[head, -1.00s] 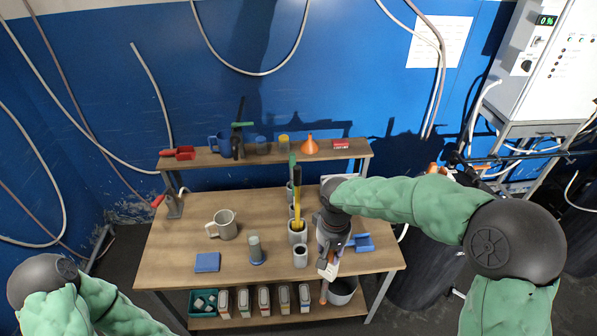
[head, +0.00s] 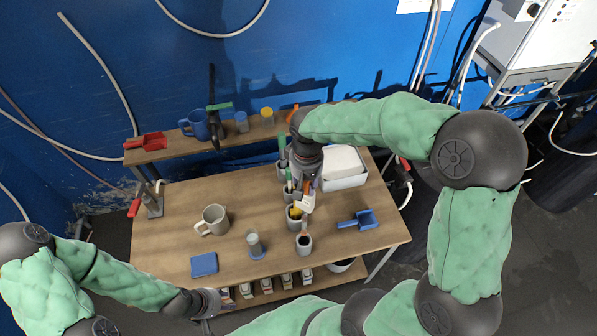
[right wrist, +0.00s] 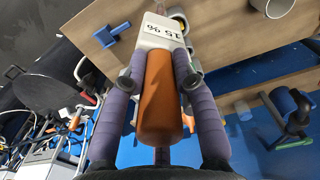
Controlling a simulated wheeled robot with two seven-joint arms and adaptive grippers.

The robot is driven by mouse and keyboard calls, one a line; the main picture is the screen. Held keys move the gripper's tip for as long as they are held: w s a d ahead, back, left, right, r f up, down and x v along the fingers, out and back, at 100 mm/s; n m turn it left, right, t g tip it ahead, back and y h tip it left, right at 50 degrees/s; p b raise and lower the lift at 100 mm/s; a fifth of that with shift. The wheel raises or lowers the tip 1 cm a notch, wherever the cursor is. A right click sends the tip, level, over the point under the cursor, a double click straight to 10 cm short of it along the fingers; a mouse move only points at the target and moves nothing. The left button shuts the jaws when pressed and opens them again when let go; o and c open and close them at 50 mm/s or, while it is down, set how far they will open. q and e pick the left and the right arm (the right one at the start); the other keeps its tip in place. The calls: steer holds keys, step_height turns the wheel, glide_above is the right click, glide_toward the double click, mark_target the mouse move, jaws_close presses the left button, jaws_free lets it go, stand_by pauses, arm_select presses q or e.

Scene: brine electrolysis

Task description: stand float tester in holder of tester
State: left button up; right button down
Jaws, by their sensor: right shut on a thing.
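My right gripper (head: 309,178) is shut on the float tester, whose orange handle (right wrist: 158,95) lies between the purple fingers in the right wrist view. Its white numbered label (head: 307,203) shows just below the gripper in the head view. The tester points down toward a small grey cup (head: 304,245) near the table's front edge, which looks like the holder of the tester. Its lower end appears at or just above the cup mouth; I cannot tell whether it is inside. My left gripper (head: 207,303) is by the front left of the table, its fingers unclear.
Other grey cups, one with a yellow item (head: 294,212), stand just behind. A white box (head: 343,167) and a blue scoop (head: 359,220) are to the right. A beige mug (head: 213,220), a blue pad (head: 204,264) and a grey cylinder (head: 255,246) stand left.

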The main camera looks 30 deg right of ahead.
mark_target(306, 196)
steer(key=shift+s, duration=0.3)
steer(key=shift+f, duration=0.1)
steer(key=shift+w+f+b, duration=0.3)
steer(key=shift+f+b, duration=0.25)
steer(key=shift+f, duration=0.15)
steer(key=shift+s+f+b, duration=0.2)
steer(key=shift+f+b, duration=0.2)
steer(key=shift+f, duration=0.2)
steer(key=shift+w+f+b, duration=0.15)
steer(key=shift+f+b, duration=0.3)
steer(key=shift+f, duration=0.2)
steer(key=shift+f+b, duration=0.45)
steer(key=shift+f, duration=0.2)
steer(key=shift+f+b, duration=3.8)
steer(key=shift+f, duration=0.85)
